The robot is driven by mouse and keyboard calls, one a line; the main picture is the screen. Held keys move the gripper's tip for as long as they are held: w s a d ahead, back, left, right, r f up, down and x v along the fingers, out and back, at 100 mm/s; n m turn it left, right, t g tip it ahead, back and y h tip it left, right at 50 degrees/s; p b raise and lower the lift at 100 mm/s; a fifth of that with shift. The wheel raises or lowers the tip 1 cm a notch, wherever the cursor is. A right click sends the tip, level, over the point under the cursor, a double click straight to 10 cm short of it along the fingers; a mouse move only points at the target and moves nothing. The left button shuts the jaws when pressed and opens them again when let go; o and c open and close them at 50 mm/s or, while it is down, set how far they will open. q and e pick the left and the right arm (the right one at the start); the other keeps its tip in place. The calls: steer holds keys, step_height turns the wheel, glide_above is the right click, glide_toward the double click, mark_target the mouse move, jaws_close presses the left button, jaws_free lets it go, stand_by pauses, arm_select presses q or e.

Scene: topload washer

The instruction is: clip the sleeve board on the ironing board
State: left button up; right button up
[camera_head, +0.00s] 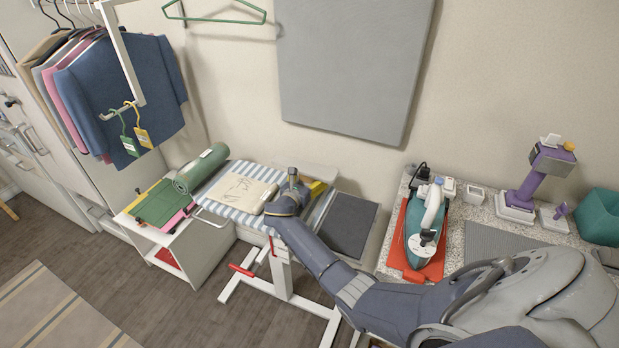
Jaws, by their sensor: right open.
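The ironing board (218,184) has a blue-and-white striped cover and stands on a white frame with red handles. A cream, flat folded item (240,193) with faint line markings lies on it. My right arm reaches in from the lower right. My right gripper (293,177) is open, at the right end of the ironing board. A yellow part (317,189) and a pale flat piece (318,172) show close beside and behind the gripper. I cannot tell for sure which is the sleeve board; the gripper partly hides this spot. My left gripper is not in view.
A white cabinet (190,259) with a green roll (201,167) stands left of the ironing board. A dark grey panel (352,222) is to its right. An iron (430,222) on a red mat sits on the right counter. Clothes hang at upper left.

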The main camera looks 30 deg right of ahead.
steer(key=v, duration=1.2)
